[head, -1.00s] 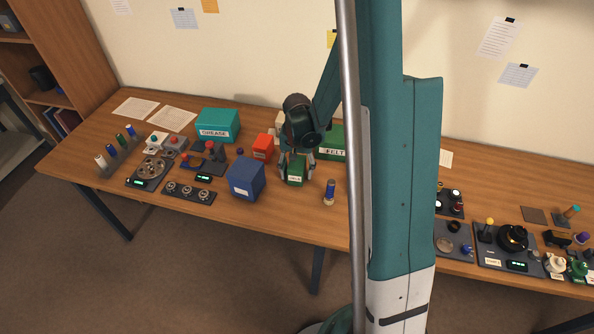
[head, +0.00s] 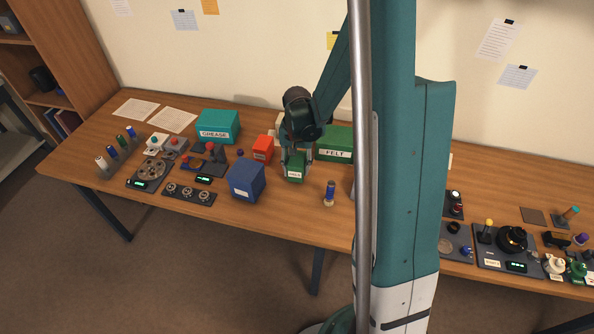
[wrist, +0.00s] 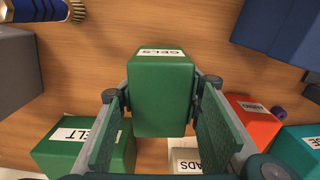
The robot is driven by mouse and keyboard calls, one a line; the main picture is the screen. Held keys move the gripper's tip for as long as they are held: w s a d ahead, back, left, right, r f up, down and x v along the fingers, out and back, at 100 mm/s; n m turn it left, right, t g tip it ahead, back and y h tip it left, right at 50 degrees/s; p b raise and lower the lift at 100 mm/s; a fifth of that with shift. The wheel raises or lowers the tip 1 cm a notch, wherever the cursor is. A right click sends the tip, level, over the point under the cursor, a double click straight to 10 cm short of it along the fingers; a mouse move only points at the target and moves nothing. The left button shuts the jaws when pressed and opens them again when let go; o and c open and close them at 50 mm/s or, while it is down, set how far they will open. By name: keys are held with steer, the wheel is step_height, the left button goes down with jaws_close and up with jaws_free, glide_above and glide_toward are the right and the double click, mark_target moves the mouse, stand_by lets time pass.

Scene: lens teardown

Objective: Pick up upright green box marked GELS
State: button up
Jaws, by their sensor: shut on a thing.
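The upright green box marked GELS (head: 295,171) is at the middle of the wooden table in the head view. It also shows in the wrist view (wrist: 162,95), with its white label at the top edge of the picture of it. My gripper (wrist: 160,92) is shut on the box, one finger on each side. In the head view my gripper (head: 296,160) comes down from above and behind and hides part of the box. I cannot tell whether the box's base is clear of the table.
A green FELT box (head: 335,144) stands close to the right and a red box (head: 263,149) to the left. A blue box (head: 246,179) is at front left, a blue-topped cylinder (head: 330,193) at front right. A pale box (wrist: 185,160) stands behind.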

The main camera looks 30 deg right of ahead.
mark_target(297, 158)
steer(key=shift+r+p, duration=0.4)
steer(key=shift+r, duration=3.15)
steer(key=shift+d, duration=0.1)
